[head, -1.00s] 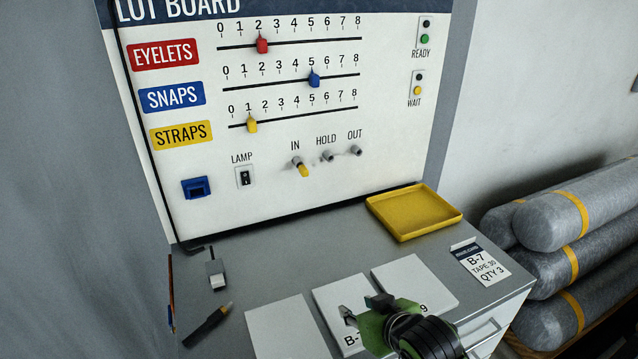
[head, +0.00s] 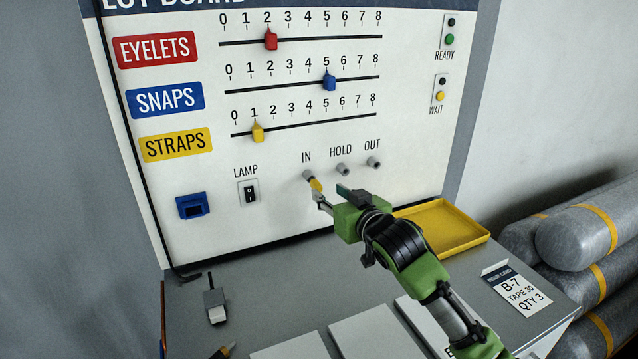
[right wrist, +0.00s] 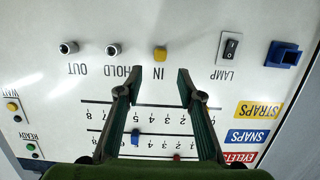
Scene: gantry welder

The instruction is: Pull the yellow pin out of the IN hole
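The yellow pin (head: 316,185) sticks out of the IN hole (head: 308,174), a grey socket on the white board. The pin also shows in the right wrist view (right wrist: 160,54), where the picture is upside down. My right gripper (head: 331,198) is at the board, just below and right of the pin in the head view. In the right wrist view its two fingers (right wrist: 153,82) are spread wide and nothing is between them; the pin shows beyond the fingertips, in line with the gap. My left gripper is not in view.
The empty HOLD (head: 342,169) and OUT (head: 373,162) sockets are right of IN. The lamp switch (head: 249,193) and a blue socket (head: 192,206) are to the left. A yellow tray (head: 482,237) lies on the grey bench below, with cards in front.

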